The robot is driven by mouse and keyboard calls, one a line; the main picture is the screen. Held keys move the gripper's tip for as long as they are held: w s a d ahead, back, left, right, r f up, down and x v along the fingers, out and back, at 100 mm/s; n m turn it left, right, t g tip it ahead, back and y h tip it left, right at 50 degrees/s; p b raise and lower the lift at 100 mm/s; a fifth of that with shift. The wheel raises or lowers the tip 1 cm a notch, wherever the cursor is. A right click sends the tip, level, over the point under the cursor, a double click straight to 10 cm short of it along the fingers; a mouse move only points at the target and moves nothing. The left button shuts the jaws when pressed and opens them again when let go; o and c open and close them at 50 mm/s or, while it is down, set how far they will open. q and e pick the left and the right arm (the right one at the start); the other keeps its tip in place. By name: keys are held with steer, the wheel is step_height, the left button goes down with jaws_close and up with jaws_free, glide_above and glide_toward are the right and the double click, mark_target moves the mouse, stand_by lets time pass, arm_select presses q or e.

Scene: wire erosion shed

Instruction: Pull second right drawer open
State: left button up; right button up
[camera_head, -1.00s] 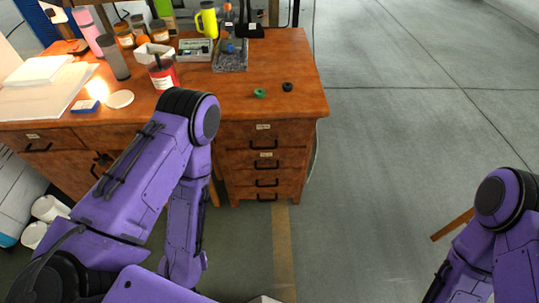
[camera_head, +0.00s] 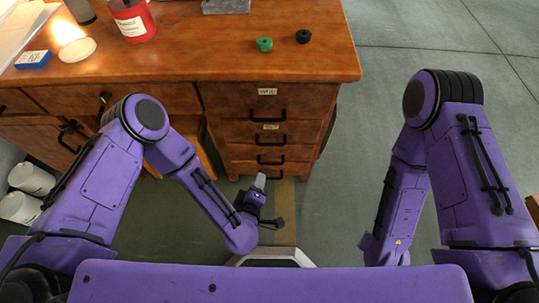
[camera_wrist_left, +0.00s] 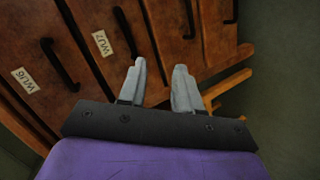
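The right-hand drawer stack of the wooden desk shows several shut drawers, each with a dark bar handle. The second right drawer (camera_head: 240,131) has a small label and a handle (camera_head: 270,140). In the left wrist view, labels WU6 and WU7 (camera_wrist_left: 101,42) mark two tilted drawer fronts, with a handle (camera_wrist_left: 125,32) beside WU7. My left gripper (camera_head: 261,181) is in front of and below the stack. In the wrist view its two grey fingers (camera_wrist_left: 160,80) are apart, with nothing between them, clear of the handles. My right gripper is out of sight; only my right arm shows.
A wooden stool part shows left of the stack. The floor (camera_head: 420,50) right of the desk is clear.

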mark_target(272, 144)
arm_select(q)
steer(key=w+d+n+t+b, duration=0.1)
steer(key=w+n, duration=0.1)
steer(key=w, duration=0.3)
steer(key=w+d+f+n+t+y+b, duration=0.1)
steer(key=w+d+n+b, duration=0.1)
steer(key=w, duration=0.3)
steer(key=w+d+n+t+y+b, duration=0.1)
steer(key=w+n+b, duration=0.1)
steer(key=w, duration=0.3)
steer(key=shift+d+f, duration=0.25)
steer(key=shift+w, duration=0.1)
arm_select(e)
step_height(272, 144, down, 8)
arm_select(q)
jaws_close()
